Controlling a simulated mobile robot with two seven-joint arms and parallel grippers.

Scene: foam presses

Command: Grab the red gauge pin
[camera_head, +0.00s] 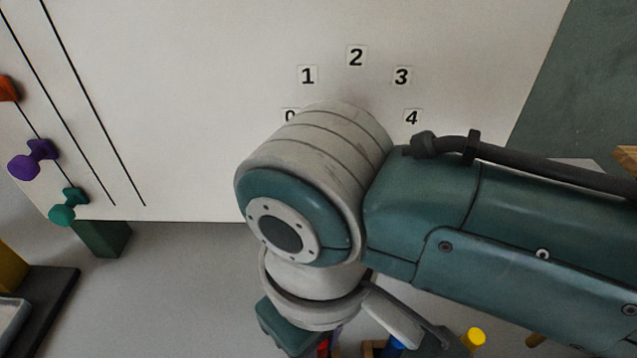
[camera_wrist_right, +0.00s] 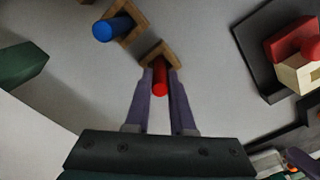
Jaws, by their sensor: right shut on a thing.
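The red gauge pin (camera_wrist_right: 160,82) is upright between the two purple fingers of my right gripper (camera_wrist_right: 161,76) in the right wrist view. The fingers are shut on it from both sides. The pin's lower end is at a small wooden holder (camera_wrist_right: 158,50); I cannot tell whether it is still seated there. My left gripper is in neither view.
A blue pin (camera_wrist_right: 104,31) stands in a wooden holder next to the red one. A yellow-topped pin (camera_head: 474,338) shows in the head view. A dark tray (camera_wrist_right: 262,80) with red and cream blocks lies to the right. A white panel (camera_head: 190,110) with numbers stands behind.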

